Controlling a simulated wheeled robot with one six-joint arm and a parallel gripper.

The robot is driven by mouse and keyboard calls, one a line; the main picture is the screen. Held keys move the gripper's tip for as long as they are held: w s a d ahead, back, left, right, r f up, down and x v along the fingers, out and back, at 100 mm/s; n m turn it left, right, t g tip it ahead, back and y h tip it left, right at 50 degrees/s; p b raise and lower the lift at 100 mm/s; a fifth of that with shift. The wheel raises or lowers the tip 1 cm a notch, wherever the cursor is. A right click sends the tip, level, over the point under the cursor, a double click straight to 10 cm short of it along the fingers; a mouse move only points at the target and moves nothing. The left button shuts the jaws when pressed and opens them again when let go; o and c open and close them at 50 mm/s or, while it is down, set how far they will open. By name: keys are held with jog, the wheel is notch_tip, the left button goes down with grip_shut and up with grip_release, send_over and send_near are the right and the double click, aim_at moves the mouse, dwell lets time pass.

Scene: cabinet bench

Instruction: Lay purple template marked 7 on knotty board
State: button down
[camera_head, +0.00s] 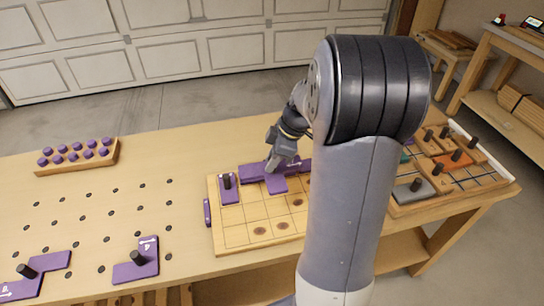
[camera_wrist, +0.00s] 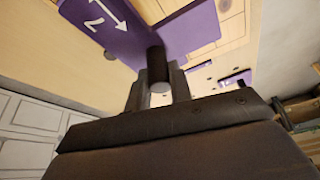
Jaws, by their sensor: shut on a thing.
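The purple template marked 7 (camera_head: 276,183) is at the far edge of the knotty board (camera_head: 237,238) in the head view. In the wrist view the template (camera_wrist: 110,30) shows its white 7 and an arrow. My gripper (camera_head: 273,166) is shut on its black knob, which also shows between the fingers (camera_wrist: 158,88) in the wrist view. I cannot tell whether the template touches the board or hangs just above it. My arm hides the board's right part.
A purple piece with a black knob (camera_head: 229,190) is on the board's far left corner. More purple templates (camera_head: 137,265) (camera_head: 32,277) lie on the bench at left. A peg rack (camera_head: 78,156) stands at the back left. Another board with several knobbed pieces (camera_head: 440,175) is at right.

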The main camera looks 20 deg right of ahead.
aim_at(273, 177)
dwell(0.3)
notch_tip(273, 177, down, 7)
jog(key=b, duration=0.7)
jog(key=shift+d+f, duration=0.1)
jog(key=shift+f, duration=0.05)
jog(key=shift+f+b, duration=0.55)
jog(key=shift+b, duration=0.55)
dwell(1.6)
jog(key=shift+f+b, duration=0.3)
jog(key=shift+b, duration=0.1)
jog(key=shift+f+b, duration=0.2)
jog(key=shift+b, duration=0.15)
dwell(1.2)
jog(key=c, duration=0.8)
grip_release()
jog(key=shift+r, duration=0.1)
